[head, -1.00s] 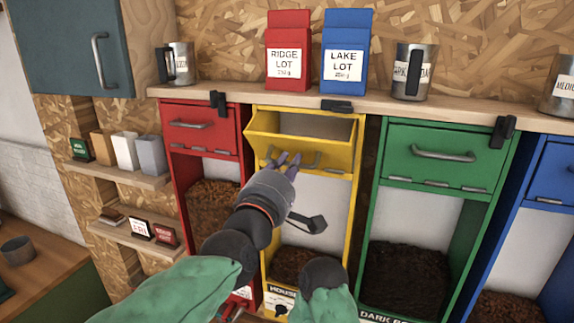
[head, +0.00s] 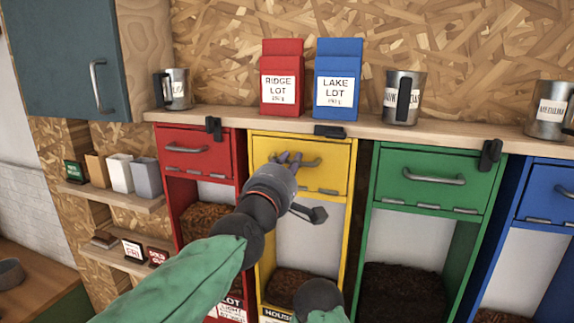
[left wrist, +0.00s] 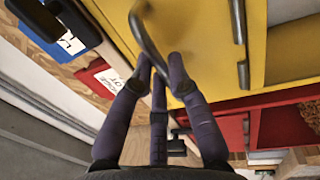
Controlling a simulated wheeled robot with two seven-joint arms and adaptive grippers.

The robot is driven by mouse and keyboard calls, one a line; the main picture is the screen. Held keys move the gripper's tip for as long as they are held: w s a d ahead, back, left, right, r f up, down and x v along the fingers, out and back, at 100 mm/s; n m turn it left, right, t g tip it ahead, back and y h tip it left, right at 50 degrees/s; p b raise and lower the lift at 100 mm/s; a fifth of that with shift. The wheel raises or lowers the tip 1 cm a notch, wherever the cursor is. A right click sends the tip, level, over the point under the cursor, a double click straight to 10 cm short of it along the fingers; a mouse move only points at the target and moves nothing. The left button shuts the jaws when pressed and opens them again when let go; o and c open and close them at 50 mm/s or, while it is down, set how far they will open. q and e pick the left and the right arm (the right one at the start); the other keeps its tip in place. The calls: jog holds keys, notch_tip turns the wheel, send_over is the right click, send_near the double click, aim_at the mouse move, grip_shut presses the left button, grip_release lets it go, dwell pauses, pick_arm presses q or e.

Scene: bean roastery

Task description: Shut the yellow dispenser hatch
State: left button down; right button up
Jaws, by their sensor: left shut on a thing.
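The yellow dispenser hatch (head: 337,174) stands upright, its front looking level with the yellow frame, and no opening shows above it. Its curved grey handle (head: 312,163) crosses the front. My left gripper (head: 287,158) is at the left part of this handle, shut on it. In the left wrist view the purple fingers (left wrist: 155,75) close around the handle (left wrist: 148,40) against the yellow front (left wrist: 195,25).
A red hatch (head: 197,152) stands to the left and a green hatch (head: 435,178) to the right, both upright. Above runs a wooden shelf (head: 420,131) with a red bag (head: 283,80), a blue bag (head: 338,82) and metal mugs. A dark clip (head: 330,131) hangs at the shelf edge above the yellow hatch.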

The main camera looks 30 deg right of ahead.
pick_arm(q)
jog(key=shift+a+r+t, duration=0.15)
jog(key=shift+a+r, duration=0.05)
jog(key=shift+r, duration=0.35)
jog(key=shift+a+r+t, duration=0.15)
jog(key=shift+r, duration=0.4)
pick_arm(e)
jog(key=shift+r, duration=0.1)
pick_arm(q)
jog(key=c, duration=1.3)
grip_release()
jog(key=shift+d, duration=0.1)
jog(key=shift+o, duration=0.5)
jog(key=shift+w+d+f, duration=0.25)
jog(key=shift+d+f, duration=0.1)
jog(key=shift+d, duration=0.15)
pick_arm(e)
jog(key=shift+w+d, duration=0.15)
jog(key=shift+d, duration=0.1)
pick_arm(q)
jog(key=shift+s+a+f, duration=0.15)
jog(key=shift+a+f, duration=0.05)
jog(key=shift+s+a, duration=0.15)
jog(key=v, duration=1.1)
jog(key=shift+a, duration=0.2)
pick_arm(e)
jog(key=shift+a, duration=0.1)
pick_arm(q)
jog(key=shift+r, duration=0.1)
